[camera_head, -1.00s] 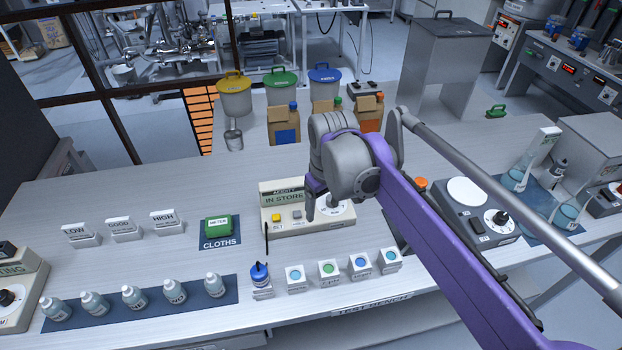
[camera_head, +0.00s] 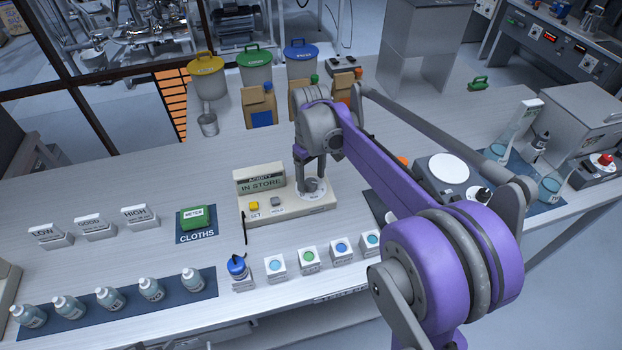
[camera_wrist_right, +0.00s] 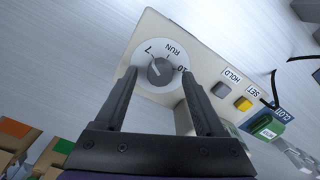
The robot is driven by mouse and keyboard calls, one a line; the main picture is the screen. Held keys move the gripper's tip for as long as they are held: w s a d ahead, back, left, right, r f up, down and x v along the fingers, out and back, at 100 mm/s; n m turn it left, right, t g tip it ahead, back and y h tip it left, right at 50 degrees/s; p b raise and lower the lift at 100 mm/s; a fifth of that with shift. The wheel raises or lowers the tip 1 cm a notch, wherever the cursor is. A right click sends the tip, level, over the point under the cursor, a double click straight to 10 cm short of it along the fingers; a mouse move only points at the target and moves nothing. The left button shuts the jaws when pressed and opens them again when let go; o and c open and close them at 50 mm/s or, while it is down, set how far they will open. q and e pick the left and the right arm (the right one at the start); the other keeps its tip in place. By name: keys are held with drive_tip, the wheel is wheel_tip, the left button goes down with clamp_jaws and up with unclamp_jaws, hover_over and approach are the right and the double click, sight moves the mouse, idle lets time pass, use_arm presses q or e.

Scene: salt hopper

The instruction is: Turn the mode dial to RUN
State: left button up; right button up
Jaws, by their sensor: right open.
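The mode dial is a dark grey round knob (camera_wrist_right: 160,71) on a white disc marked 7, RUN and 10, on the beige acidity meter (camera_head: 290,212). In the right wrist view its pale pointer line points toward the 7 side, away from RUN. My right gripper (camera_wrist_right: 159,74) is open, its fingertips on either side of the knob; whether they touch it I cannot tell. In the head view the right gripper (camera_head: 311,186) is over the dial and partly hides it. The meter's display reads IN STORE. My left gripper is not in view.
A yellow SET button (camera_head: 254,206) and grey HOLD button (camera_head: 278,202) are left of the dial. A green METER cloth (camera_head: 193,218) lies to the left. Paper bags (camera_head: 259,107) stand behind.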

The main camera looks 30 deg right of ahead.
drive_tip(key=shift+f, duration=0.55)
clamp_jaws()
drive_tip(key=shift+m, duration=0.4)
drive_tip(key=m, duration=1.1)
drive_tip(key=shift+b, duration=0.3)
